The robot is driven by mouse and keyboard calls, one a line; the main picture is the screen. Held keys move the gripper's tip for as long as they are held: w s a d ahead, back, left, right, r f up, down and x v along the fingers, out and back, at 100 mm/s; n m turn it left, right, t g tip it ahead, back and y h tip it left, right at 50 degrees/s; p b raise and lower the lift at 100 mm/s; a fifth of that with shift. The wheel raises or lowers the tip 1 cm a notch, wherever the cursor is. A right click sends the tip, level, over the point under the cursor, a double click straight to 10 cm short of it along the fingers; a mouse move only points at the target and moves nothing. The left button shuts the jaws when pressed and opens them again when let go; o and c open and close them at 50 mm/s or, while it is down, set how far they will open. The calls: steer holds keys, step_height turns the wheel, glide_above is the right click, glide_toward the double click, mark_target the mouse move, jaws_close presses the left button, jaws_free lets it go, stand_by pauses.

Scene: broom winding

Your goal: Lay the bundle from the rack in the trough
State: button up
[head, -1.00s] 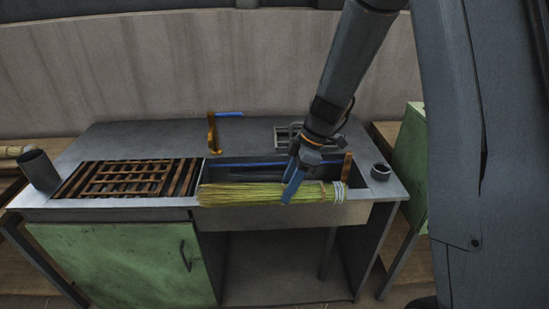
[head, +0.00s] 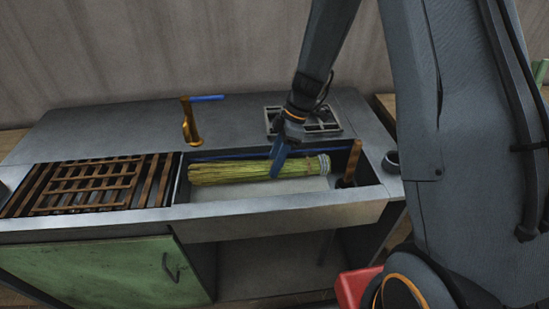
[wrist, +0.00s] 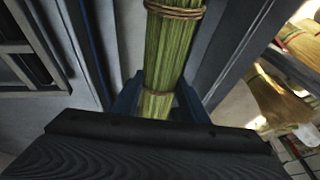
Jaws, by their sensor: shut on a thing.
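The straw bundle (head: 230,172), yellow-green with pale bands at its right end, lies level over or in the sink-like trough (head: 290,218). My gripper (head: 277,168) has its blue fingers shut on the bundle, right of its middle. In the wrist view the bundle (wrist: 172,55) runs up between the blue fingers, with a brown tie around it. The trough's pale floor shows in front of the bundle. I cannot tell whether the bundle touches the floor. The rack with the bundle's place is not clearly in view.
A brown slatted grate (head: 95,185) lies left of the trough. A metal frame (head: 318,122) lies behind.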

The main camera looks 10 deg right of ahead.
steer(key=shift+f+b, duration=2.7)
steer(key=shift+f, duration=1.95)
steer(key=o, duration=1.1)
steer(key=shift+o, duration=0.2)
steer(key=shift+b+v, duration=0.55)
steer(key=shift+v, duration=3.4)
steer(key=shift+s+a+r, duration=0.1)
steer(key=shift+s, duration=0.05)
